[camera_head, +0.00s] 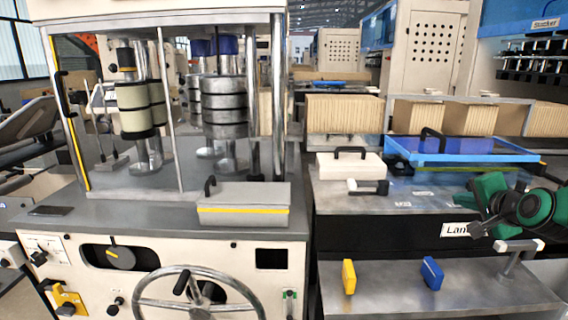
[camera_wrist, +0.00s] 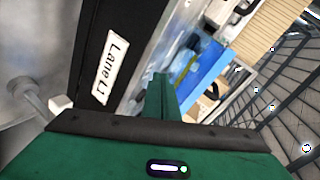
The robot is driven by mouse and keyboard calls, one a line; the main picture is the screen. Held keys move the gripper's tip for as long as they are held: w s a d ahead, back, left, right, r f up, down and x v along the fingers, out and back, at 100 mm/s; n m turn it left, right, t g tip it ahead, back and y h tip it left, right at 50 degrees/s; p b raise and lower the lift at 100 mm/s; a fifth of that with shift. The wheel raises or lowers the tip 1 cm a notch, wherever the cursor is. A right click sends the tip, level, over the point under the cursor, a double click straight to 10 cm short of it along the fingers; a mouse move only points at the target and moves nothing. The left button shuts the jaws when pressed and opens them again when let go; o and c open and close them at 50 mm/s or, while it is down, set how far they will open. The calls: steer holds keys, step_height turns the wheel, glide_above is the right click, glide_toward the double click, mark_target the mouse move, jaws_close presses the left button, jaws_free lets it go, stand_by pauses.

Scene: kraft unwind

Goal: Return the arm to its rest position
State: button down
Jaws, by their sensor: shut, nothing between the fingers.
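My gripper (camera_wrist: 160,78) shows in the wrist view as green fingers set together behind a dark bar, with nothing between them. In the head view, my green and black arm is at the right edge, over the front of the bench with the "Lane" label (camera_head: 458,229). The same label, reading "Lane L1" (camera_wrist: 111,72), is left of the fingers in the wrist view. The gripper looks apart from the bench and its objects. The fingertips cannot be made out clearly in the head view.
A metal shelf (camera_head: 390,296) holds a yellow block (camera_head: 348,276) and a blue block (camera_head: 432,273). A white handle (camera_head: 518,245) stands close below my arm. A blue tray (camera_head: 470,151) lies behind. A machine with a handwheel (camera_head: 145,309) fills the left.

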steer(key=s+f+n+g, duration=0.2)
steer(key=s+f, duration=0.1)
steer(key=s, duration=0.2)
steer(key=s+a+f+n+g, duration=0.1)
steer(key=s+f+g, duration=0.2)
steer(key=s, duration=0.2)
steer(key=s+f+n+g, duration=0.2)
steer(key=s+f, duration=0.1)
steer(key=s, duration=0.2)
steer(key=shift+s+a+f+n+g+y, duration=0.2)
steer(key=shift+s+a+n+g+y, duration=0.1)
steer(key=shift+s+g, duration=0.1)
steer(key=s+a+n+g, duration=0.1)
steer(key=s+g, duration=0.1)
steer(key=s, duration=0.5)
steer(key=s+a+f+n+g+y, duration=0.1)
steer(key=s+a+n+g, duration=0.1)
steer(key=s, duration=0.6)
steer(key=shift+s+f+g, duration=0.25)
steer(key=shift+g, duration=0.45)
